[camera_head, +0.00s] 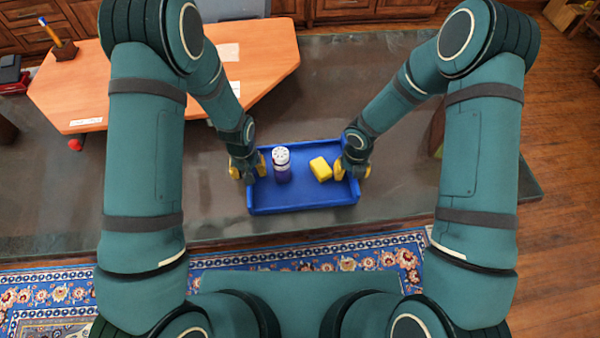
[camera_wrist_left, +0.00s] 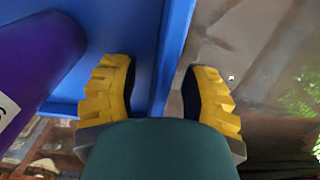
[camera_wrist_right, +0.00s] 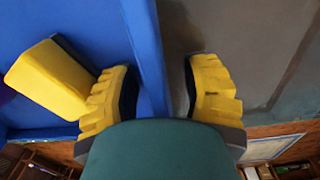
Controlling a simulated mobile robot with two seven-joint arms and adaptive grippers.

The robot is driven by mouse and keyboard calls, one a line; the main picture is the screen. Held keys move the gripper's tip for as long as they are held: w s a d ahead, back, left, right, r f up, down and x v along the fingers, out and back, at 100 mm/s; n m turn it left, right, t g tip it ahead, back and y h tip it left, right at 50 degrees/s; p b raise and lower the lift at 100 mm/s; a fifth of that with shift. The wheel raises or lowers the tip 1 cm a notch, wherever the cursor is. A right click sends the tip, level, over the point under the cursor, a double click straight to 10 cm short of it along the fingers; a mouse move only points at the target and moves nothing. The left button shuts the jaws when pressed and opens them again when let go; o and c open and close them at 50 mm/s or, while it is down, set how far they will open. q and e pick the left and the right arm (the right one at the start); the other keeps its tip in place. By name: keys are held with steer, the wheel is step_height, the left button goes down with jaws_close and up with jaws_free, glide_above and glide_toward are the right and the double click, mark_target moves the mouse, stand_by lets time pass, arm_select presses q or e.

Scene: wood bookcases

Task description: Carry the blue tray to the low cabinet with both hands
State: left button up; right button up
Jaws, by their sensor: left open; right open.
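The blue tray (camera_head: 305,198) lies flat on a dark grey table, with a white-capped purple bottle (camera_head: 282,165) and a yellow block (camera_head: 320,169) in it. My left gripper (camera_head: 248,168) is at the tray's left side. In the left wrist view its open fingers (camera_wrist_left: 158,70) stand on either side of the tray wall. My right gripper (camera_head: 354,168) is at the right side, its open fingers (camera_wrist_right: 160,70) likewise astride the wall. Wooden cabinets (camera_head: 342,8) stand along the back; I cannot tell which is the low cabinet.
The dark grey table (camera_head: 400,205) is mostly clear around the tray. An orange wooden top (camera_head: 150,88) lies behind and to the left, with a pen holder (camera_head: 64,50) on it. A patterned blue rug (camera_head: 60,292) covers the floor in front; wooden floor (camera_head: 560,150) is at right.

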arm_select(q)
jaws_close()
arm_select(e)
jaws_close()
arm_select(q)
steer(key=shift+r, duration=0.15)
arm_select(e)
steer(key=shift+r, duration=0.15)
